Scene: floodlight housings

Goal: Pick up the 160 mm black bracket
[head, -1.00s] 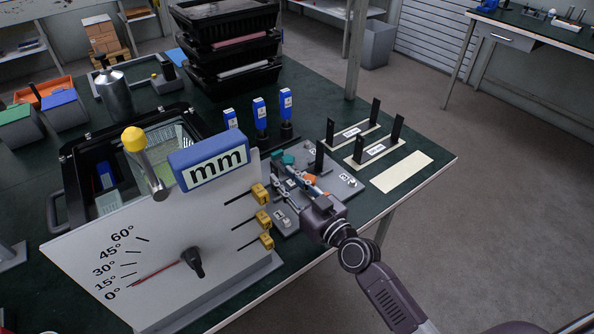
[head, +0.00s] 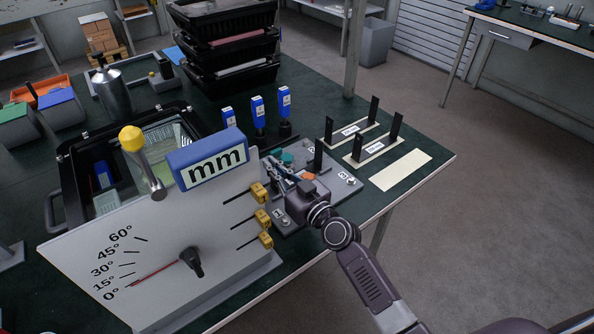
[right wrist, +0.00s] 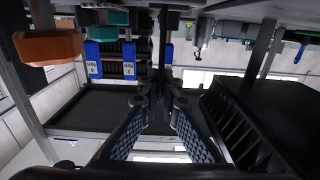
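Two black brackets with upright ends and white labels, a rear one (head: 350,131) and a front one (head: 376,151), stand on cream mats at the table's right side. Their label text is too small to read, so I cannot tell which is the 160 mm one. My right gripper (head: 281,172) is over the grey fixture plate (head: 345,190), left of the brackets and apart from them. In the right wrist view its fingers (right wrist: 160,100) show a narrow gap and no bracket held; the tips are dark. My left gripper is out of view.
The large mm dial board (head: 170,245) blocks the front left. An empty cream mat (head: 401,170) lies by the right table edge. Stacked black trays (head: 232,70) stand behind.

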